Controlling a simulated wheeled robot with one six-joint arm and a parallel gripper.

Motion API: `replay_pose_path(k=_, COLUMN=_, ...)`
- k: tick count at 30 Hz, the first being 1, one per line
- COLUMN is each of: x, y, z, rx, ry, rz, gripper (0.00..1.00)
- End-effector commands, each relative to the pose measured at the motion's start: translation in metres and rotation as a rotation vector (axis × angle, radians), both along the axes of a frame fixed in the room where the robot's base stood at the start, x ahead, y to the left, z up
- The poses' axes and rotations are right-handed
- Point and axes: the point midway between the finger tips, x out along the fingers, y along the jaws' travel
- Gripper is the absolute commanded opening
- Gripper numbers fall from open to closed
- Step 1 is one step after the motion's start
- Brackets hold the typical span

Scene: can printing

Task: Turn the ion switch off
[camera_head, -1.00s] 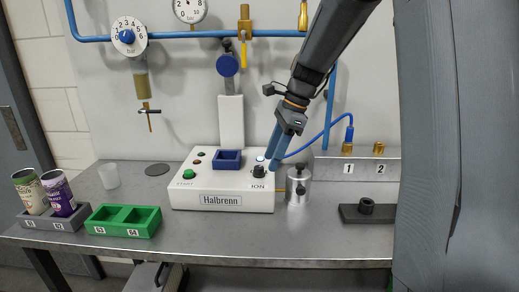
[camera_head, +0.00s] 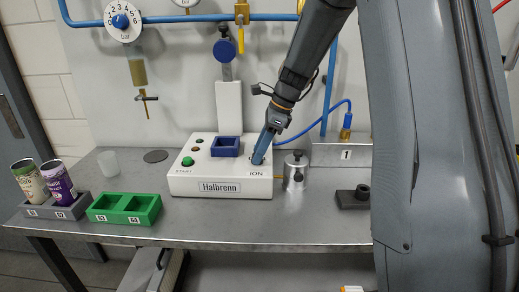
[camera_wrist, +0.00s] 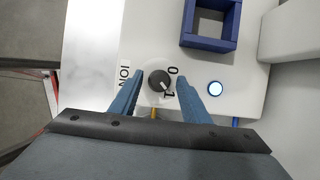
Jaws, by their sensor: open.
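The ION switch is a dark round knob (camera_wrist: 159,81) on the white Halbrenn box (camera_head: 220,180). In the wrist view its pale mark points to the lower right, towards the printed 1, with the 0 above that. My gripper (camera_head: 260,157) reaches down to the box's right end and hides the knob in the head view. In the wrist view my gripper (camera_wrist: 160,79) is open, with one blue finger on each side of the knob. I cannot tell whether the fingers touch it.
A blue square holder (camera_head: 226,147) and a green START button (camera_head: 187,161) are on the box. A metal cylinder (camera_head: 294,172) stands close to its right. A green tray (camera_head: 124,210) and a grey tray with two cans (camera_head: 57,210) are at left.

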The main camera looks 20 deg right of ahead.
Motion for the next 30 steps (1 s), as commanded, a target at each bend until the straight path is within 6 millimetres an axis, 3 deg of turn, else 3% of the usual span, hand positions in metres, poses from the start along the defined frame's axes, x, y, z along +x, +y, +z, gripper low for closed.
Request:
replay_pose_path(k=4, x=-0.0001, y=0.0008, z=0.0001, rx=0.0, ry=0.0, rz=0.001, gripper=0.43)
replay_pose_path(k=9, x=0.0, y=0.0006, z=0.0002, rx=0.0, ry=0.0, rz=0.001, gripper=0.14)
replay_pose_path(k=12, x=0.0, y=0.0005, z=0.0002, rx=0.0, ry=0.0, rz=0.001, gripper=0.02)
replay_pose_path(k=22, x=0.0006, y=0.0, z=0.0012, rx=-0.001, ry=-0.001, rz=0.056, gripper=0.02)
replay_pose_path(k=30, x=0.002, y=-0.0001, z=0.0016, rx=0.0, ry=0.001, rz=0.235, gripper=0.02)
